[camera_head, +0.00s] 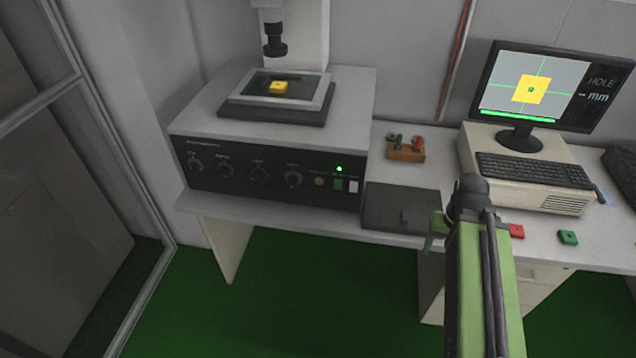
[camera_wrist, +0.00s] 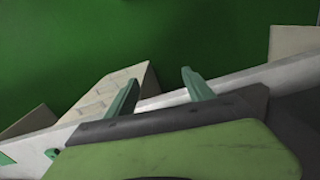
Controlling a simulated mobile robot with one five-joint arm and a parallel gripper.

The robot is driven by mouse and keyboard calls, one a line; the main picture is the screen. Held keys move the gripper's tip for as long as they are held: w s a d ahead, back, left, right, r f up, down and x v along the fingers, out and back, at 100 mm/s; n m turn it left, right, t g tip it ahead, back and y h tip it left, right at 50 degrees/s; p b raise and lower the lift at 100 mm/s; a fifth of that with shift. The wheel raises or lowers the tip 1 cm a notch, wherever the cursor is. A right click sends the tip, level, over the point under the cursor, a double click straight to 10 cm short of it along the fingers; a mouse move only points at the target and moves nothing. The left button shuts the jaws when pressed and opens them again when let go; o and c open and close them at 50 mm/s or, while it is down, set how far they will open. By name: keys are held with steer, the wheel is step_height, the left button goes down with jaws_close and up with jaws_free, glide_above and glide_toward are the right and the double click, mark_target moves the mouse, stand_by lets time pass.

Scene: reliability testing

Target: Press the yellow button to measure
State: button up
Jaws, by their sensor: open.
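The yellow button (camera_head: 319,182) is a small round spot on the dark front panel of the measuring machine (camera_head: 270,170), right of a row of black knobs. A green button (camera_head: 339,184) and a white one (camera_head: 353,186) sit to its right. A yellow block (camera_head: 278,88) with a hole lies on the machine's glass stage under the lens. My gripper (camera_head: 436,232) is right of the panel, in front of the desk, apart from the button and partly hidden by my arm. In the wrist view its two green fingers (camera_wrist: 158,88) are spread and empty, with green floor beyond.
A monitor (camera_head: 530,85) shows the block and "HOLE - mm". A keyboard (camera_head: 535,170) lies before it. A dark grey box (camera_head: 400,208) stands right of the panel. Red (camera_head: 516,231) and green (camera_head: 568,237) blocks lie near the desk edge. The floor before the machine is clear.

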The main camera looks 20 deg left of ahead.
jaws_close()
stand_by(1.5)
